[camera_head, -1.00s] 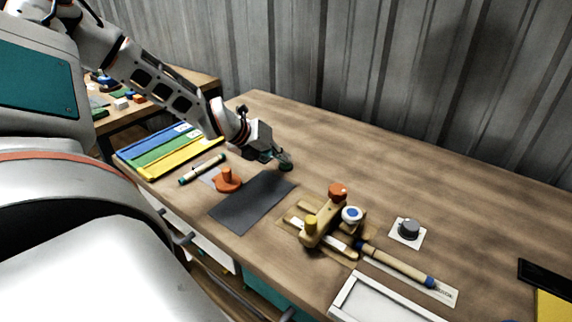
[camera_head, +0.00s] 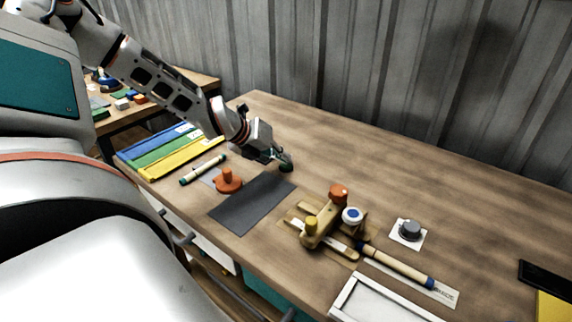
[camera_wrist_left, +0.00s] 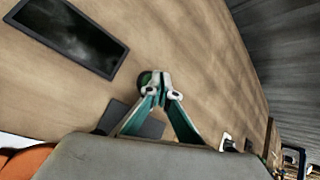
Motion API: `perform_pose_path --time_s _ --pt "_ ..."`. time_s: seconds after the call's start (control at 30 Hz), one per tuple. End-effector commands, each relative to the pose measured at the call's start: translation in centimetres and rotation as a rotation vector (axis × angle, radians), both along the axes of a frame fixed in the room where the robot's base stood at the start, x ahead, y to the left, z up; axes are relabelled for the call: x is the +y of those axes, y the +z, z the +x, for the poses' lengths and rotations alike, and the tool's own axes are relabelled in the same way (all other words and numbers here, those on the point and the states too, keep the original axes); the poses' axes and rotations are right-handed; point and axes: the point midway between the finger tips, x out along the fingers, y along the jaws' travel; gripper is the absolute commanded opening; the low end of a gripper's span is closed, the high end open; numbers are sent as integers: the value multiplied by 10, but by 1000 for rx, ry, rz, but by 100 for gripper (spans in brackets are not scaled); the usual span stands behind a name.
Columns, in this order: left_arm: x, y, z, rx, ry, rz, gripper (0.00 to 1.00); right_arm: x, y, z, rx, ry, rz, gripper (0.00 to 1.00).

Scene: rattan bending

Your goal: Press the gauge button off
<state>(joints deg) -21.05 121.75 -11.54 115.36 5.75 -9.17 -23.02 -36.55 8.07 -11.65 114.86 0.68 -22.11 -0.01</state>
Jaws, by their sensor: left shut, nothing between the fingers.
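My left gripper (camera_head: 284,161) is shut and empty, pointing down at the table just beyond the dark mat. A small dark round thing (camera_head: 287,168) sits at its fingertips; it may be the gauge button, but I cannot tell for sure. In the left wrist view, the green fingers of my left gripper (camera_wrist_left: 160,84) come together beside a dark green round thing (camera_wrist_left: 145,78). I cannot tell whether they touch it. My right gripper is not in view.
The dark mat (camera_head: 248,204) and an orange knob (camera_head: 228,181) lie on the near side. A wooden jig (camera_head: 323,222) with coloured knobs stands to the right, before a grey knob (camera_head: 410,230) on a white card. The table's far side is clear.

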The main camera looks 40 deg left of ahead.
Motion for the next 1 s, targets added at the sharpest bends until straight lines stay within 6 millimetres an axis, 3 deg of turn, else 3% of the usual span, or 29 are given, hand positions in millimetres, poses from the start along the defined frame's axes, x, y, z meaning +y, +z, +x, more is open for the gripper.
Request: perform_pose_path --time_s 0.7,1.0 --pt "0 60 1 -3 0 2 0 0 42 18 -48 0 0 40" --pt "0 60 0 -1 1 0 0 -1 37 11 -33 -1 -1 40"
